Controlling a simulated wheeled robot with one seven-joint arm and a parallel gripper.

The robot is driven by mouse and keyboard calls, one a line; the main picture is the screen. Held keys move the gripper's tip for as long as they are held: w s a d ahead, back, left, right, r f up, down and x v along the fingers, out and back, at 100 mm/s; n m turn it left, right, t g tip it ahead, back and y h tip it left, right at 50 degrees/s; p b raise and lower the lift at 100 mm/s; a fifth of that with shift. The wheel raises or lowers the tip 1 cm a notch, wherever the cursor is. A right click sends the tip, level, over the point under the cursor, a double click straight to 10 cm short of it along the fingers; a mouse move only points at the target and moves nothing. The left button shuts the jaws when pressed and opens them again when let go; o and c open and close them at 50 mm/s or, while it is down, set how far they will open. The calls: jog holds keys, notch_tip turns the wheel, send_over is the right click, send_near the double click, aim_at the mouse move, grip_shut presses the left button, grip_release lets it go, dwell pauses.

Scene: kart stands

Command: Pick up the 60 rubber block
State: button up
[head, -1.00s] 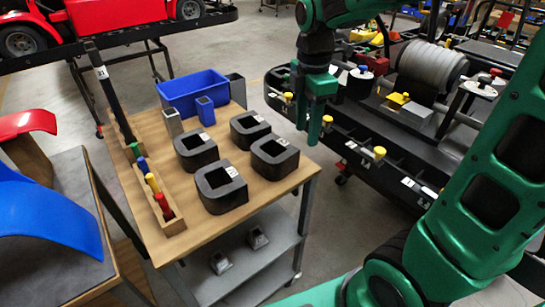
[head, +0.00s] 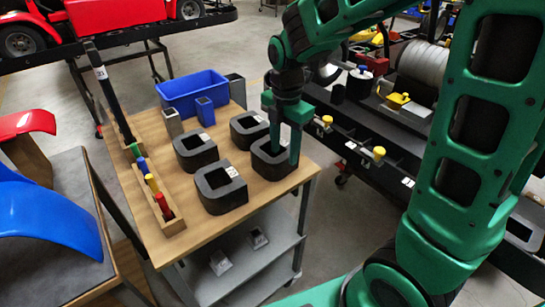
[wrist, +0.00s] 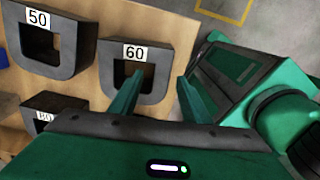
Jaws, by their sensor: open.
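The 60 block (wrist: 110,72) is a dark U-shaped block with a square opening and a white "60" label, seen in the wrist view. In the head view it appears to be the right-hand dark block (head: 270,174) near the table's right edge. My gripper (wrist: 161,80) is open and points down at this block. In the wrist view the left finger overlaps its opening and the right finger lies past its right side. In the head view my gripper (head: 284,150) covers part of the block. Whether the fingers touch it is unclear.
A 50 block (wrist: 45,68) and a partly hidden block (wrist: 42,101) sit beside it. The wooden table (head: 235,222) also bears a blue bin (head: 190,97), small grey and blue cups, and a rack of coloured pegs (head: 160,205).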

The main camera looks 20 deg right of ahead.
aim_at(284, 155)
jog(key=shift+f, duration=1.6)
grip_shut()
